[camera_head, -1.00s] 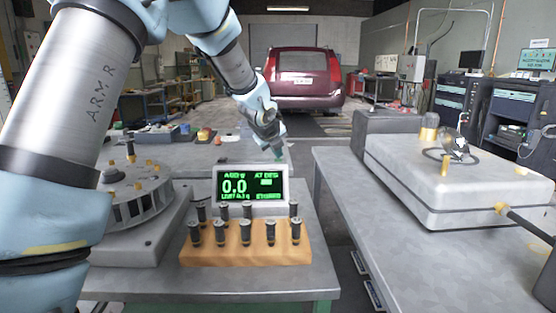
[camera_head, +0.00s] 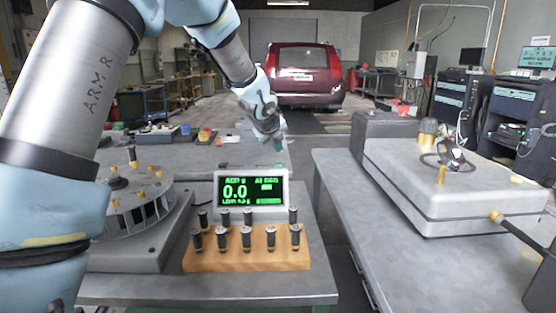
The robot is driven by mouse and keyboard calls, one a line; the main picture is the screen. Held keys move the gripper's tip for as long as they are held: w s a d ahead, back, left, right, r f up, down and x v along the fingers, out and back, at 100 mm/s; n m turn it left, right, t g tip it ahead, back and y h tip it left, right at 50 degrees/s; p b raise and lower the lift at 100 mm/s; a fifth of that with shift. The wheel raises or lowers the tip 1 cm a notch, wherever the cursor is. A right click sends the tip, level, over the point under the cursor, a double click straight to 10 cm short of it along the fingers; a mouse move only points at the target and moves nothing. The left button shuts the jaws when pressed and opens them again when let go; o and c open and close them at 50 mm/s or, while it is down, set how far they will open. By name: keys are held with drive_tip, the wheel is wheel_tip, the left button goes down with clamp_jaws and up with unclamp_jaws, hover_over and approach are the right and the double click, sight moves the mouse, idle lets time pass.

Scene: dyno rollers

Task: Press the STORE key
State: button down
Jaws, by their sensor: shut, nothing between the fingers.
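My gripper (camera_head: 277,142) hangs in the air behind and above the display unit, toward the right end of it. Its fingers look closed with nothing between them. The display unit (camera_head: 283,192) is a light grey box with a dark screen and green text that reads 0.0. It stands on the grey table behind the wooden block. I cannot make out a key marked STORE on it; the small lettering is too blurred to read.
The wooden block (camera_head: 210,264) holds several dark pegs in front of the display. A finned round rotor (camera_head: 128,205) with yellow studs stands at left. A second table (camera_head: 366,250) at right bears a large grey case (camera_head: 450,190). A gap separates the tables. A red van (camera_head: 300,72) stands far behind.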

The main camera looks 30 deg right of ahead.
sight(278, 167)
wheel_tip(278, 167, up, 3)
drive_tip(key=shift+f+p, duration=0.1)
drive_tip(key=shift+p, duration=0.9)
